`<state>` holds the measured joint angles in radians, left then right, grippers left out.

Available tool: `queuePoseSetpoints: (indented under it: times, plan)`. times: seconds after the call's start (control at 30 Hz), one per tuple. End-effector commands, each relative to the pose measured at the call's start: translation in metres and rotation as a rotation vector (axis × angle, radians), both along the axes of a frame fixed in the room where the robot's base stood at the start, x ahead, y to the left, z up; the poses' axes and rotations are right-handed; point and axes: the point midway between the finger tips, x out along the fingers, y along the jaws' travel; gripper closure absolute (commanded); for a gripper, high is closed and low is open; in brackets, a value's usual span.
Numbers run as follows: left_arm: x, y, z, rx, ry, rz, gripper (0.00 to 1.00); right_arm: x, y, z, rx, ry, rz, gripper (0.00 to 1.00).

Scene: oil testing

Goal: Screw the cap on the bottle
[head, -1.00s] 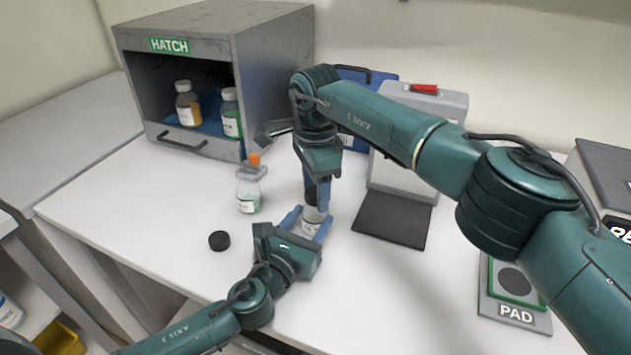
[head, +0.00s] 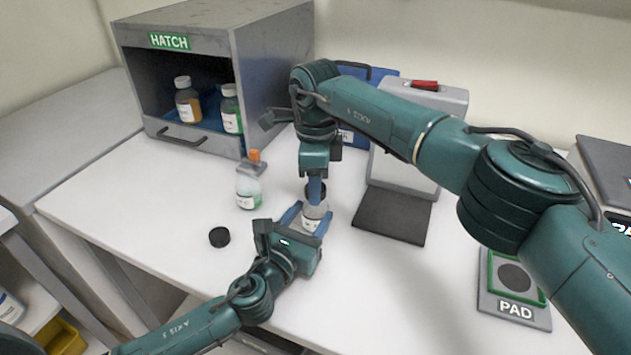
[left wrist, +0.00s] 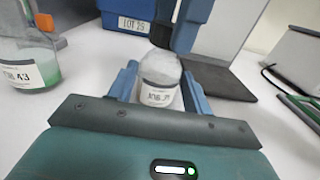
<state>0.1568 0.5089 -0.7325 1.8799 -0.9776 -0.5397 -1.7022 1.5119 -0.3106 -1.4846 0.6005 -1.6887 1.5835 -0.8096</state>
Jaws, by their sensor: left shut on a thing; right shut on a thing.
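A clear bottle with a white label (head: 311,222) stands on the white table, in front of the grey machine. My left gripper (head: 302,214) is shut around its body from the front left; in the left wrist view the bottle (left wrist: 158,92) sits between the blue fingers. My right gripper (head: 315,188) comes down from above and is shut on a dark cap (head: 308,191) at the bottle's top. The cap is partly hidden by the fingers, so I cannot tell how tightly it sits on the neck.
The hatch box (head: 270,80) holds two bottles at the back left. A dark plate (head: 392,217) and the pad (head: 514,290) lie to the right.

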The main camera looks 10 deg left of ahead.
Motion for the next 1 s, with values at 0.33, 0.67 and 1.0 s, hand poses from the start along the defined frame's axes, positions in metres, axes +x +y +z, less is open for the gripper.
queuePoseSetpoints:
  times: [0.33,0.67,1.0]
  plan:
    - [0.0003,0.0004,-0.0002,0.0,0.0,0.001,1.0,-0.0007,0.0004,-0.0006,0.001,0.002,-0.78,0.92]
    - [0.0003,0.0004,-0.0002,0.0,0.0,0.001,1.0,-0.0007,0.0006,-0.0009,0.001,0.002,-1.188,0.92]
    - [0.0002,0.0005,-0.0001,0.001,0.0,0.001,1.0,-0.0006,0.0005,-0.0009,0.001,0.002,-1.185,0.41]
